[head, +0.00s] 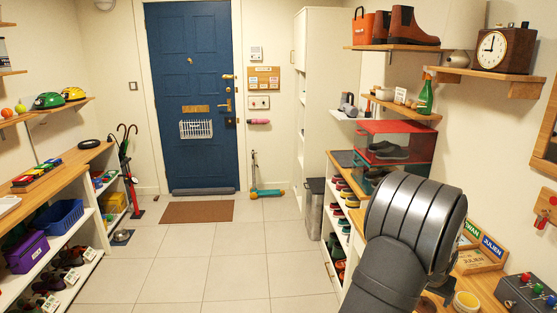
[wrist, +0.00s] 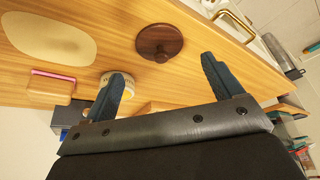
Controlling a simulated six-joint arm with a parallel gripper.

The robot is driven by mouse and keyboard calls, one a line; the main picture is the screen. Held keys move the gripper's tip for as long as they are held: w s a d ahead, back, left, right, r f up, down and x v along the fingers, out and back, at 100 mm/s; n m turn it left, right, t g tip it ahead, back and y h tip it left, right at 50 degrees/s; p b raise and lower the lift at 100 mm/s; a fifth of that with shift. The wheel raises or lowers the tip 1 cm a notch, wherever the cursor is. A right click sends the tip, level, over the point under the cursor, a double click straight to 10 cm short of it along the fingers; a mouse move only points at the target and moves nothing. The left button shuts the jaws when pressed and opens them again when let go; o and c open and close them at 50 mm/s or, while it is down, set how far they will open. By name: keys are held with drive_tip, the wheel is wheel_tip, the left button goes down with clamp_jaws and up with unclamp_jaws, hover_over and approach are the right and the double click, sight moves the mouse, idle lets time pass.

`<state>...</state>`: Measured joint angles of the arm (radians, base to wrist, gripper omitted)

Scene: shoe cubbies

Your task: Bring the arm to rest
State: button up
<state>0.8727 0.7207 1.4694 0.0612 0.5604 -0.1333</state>
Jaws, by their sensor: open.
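My gripper (wrist: 163,68) is in the wrist view, with its two blue fingers wide apart and nothing between them. It is over a wooden counter top (wrist: 110,35). A round dark wooden object with a knob (wrist: 160,42) lies on the counter beyond the fingertips, apart from them. In the head view my grey arm fills the lower right and hides the gripper.
A cream oval (wrist: 50,38), a pale round container (wrist: 128,83) partly behind the left finger and a pink-edged wooden block (wrist: 52,88) are on the counter. In the head view, name plates (head: 482,245) and a switch box (head: 525,292) stand right of my arm.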

drive_tip(key=x, duration=0.5)
drive_tip(key=shift+f, duration=0.3)
drive_tip(key=shift+r, duration=1.05)
drive_tip(key=shift+w, duration=0.1)
